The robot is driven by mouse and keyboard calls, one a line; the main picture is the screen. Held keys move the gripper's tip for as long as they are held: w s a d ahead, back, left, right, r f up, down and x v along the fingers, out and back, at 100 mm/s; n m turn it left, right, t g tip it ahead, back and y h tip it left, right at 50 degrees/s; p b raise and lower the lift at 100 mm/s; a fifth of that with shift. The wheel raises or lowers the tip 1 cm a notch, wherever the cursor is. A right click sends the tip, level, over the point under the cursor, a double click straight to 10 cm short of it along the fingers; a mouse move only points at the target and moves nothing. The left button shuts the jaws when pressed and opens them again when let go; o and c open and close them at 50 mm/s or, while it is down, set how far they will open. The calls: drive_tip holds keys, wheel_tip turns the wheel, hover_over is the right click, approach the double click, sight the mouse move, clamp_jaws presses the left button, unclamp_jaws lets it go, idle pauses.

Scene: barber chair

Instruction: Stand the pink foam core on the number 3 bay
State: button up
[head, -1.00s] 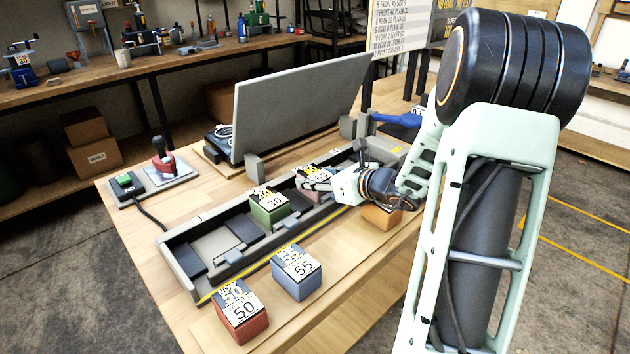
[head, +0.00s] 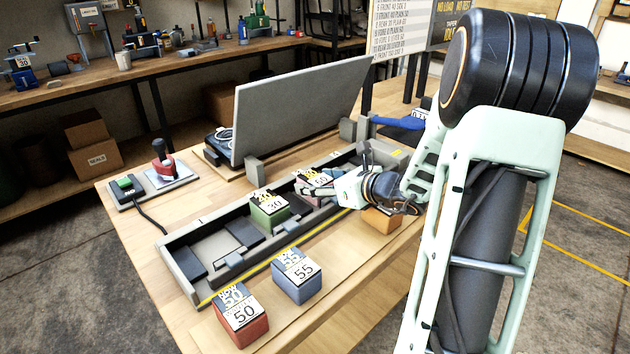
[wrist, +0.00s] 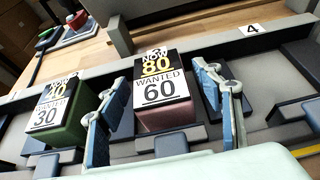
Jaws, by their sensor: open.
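The pink foam core (wrist: 165,118) stands upright in a bay of the long grey tray (head: 178,262). Its card reads NOW 80, WANTED 60. In the wrist view my gripper (wrist: 168,115) is open, with one blue-padded finger on each side of the pink core and a visible gap on the right. In the head view my gripper (head: 318,190) partly hides the pink core (head: 312,179). A green core (head: 269,208) marked 30 stands in the bay to its left. A bay label 4 (wrist: 252,29) shows right of the pink core; no number 3 label is readable.
A blue core (head: 296,276) marked 55 and a red core (head: 241,315) marked 50 stand in front of the tray. An orange block (head: 381,220) is under my wrist. A grey upright panel (head: 300,108) rises behind the tray.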

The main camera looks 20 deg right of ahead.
drive_tip(key=p+v, duration=0.1)
drive_tip(key=v, duration=1)
